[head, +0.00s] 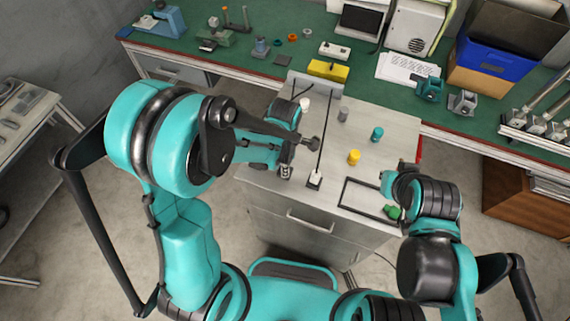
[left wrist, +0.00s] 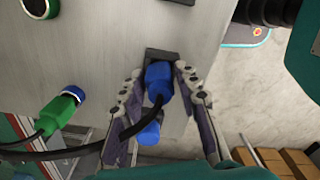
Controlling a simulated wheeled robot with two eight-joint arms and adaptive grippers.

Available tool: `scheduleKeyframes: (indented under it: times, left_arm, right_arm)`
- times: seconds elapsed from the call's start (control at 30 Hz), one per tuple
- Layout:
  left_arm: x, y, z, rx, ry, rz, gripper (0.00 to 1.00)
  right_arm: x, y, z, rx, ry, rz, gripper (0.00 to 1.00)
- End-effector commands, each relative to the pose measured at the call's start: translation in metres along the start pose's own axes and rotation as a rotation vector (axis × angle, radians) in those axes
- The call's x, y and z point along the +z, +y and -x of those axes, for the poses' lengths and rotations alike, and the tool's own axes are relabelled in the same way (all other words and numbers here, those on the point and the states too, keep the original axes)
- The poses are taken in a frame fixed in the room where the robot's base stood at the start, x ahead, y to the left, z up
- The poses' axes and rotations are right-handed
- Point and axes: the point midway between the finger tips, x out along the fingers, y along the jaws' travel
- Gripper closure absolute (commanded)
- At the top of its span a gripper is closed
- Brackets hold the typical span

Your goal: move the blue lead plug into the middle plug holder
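In the left wrist view the blue plug (left wrist: 158,80) sits between the two fingertips of my left gripper (left wrist: 158,74), with its black cable curving away to the left. One finger is on each side of it, very close. I cannot tell whether they touch it. A dark block (left wrist: 162,55) is just beyond the plug, and a second blue piece (left wrist: 149,133) shows between the fingers. In the head view my left gripper (head: 290,160) is over the left side of the grey cabinet top, and the blue plug is not visible there. My right gripper (head: 388,186) is near the cabinet's right edge. The middle plug holder cannot be made out.
A green plug (left wrist: 62,108) with a cable shows in the left wrist view. On the cabinet are a yellow cylinder (head: 354,157), a teal one (head: 376,133), a grey one (head: 343,115) and a green piece (head: 391,212).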

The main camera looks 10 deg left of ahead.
Motion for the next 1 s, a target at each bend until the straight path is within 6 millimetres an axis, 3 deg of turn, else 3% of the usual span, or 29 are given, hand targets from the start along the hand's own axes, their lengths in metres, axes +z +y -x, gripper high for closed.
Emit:
scheduleKeyframes:
  times: [1.0]
  left_arm:
    - [0.000, 0.000, 0.090, 0.000, 0.000, 0.000, 0.68]
  right_arm:
    - [-0.039, 0.000, 0.054, 0.000, 0.000, 0.000, 1.00]
